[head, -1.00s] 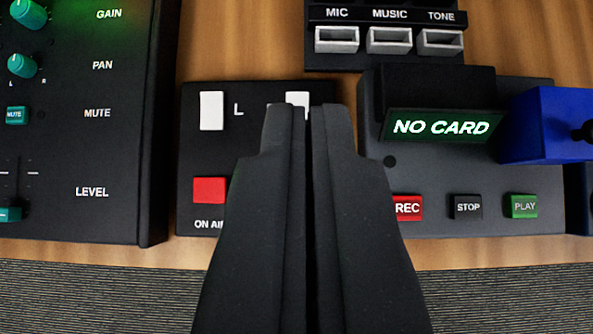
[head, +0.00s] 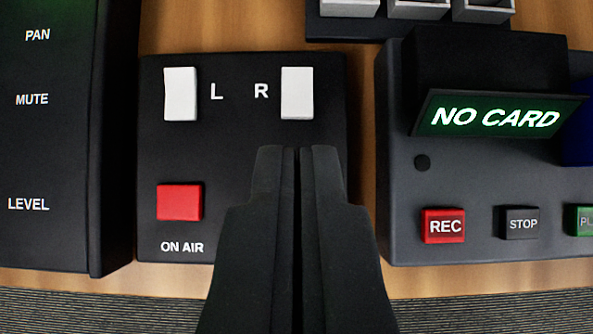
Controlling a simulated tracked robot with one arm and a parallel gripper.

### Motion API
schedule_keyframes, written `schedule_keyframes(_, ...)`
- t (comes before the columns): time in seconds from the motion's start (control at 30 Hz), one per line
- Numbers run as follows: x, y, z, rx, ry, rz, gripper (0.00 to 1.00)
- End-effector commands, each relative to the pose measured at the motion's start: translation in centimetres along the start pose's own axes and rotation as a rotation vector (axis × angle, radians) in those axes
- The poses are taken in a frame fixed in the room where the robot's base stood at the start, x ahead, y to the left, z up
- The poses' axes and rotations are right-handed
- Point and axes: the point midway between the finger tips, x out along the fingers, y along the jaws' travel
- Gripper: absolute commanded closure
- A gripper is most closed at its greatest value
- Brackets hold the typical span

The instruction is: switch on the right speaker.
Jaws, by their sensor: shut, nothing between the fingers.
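A black switch box (head: 230,135) stands on the wooden desk. It carries two white rocker switches. The right one (head: 297,92) has an R beside it, and the left one (head: 180,94) has an L beside it. A red ON AIR button (head: 180,202) is at the box's lower left. My gripper (head: 297,150) is shut and empty. In the picture its fingertips lie just below the R switch and cover the lower right of the box. I cannot tell whether they touch the box. The R switch is fully in view.
A black mixer panel (head: 75,130) stands close on the left. On the right is a dark recorder (head: 470,180) with a NO CARD screen (head: 495,117) and REC (head: 443,226) and STOP (head: 519,223) buttons. A unit with white keys (head: 420,8) lies at the top. A strip of bare wood separates box and recorder.

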Motion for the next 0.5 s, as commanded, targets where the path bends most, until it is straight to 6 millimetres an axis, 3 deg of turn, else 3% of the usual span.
schedule_keyframes(0.5, 7.4, 0.1, 0.1, 0.001, -0.001, 0.0, 1.0)
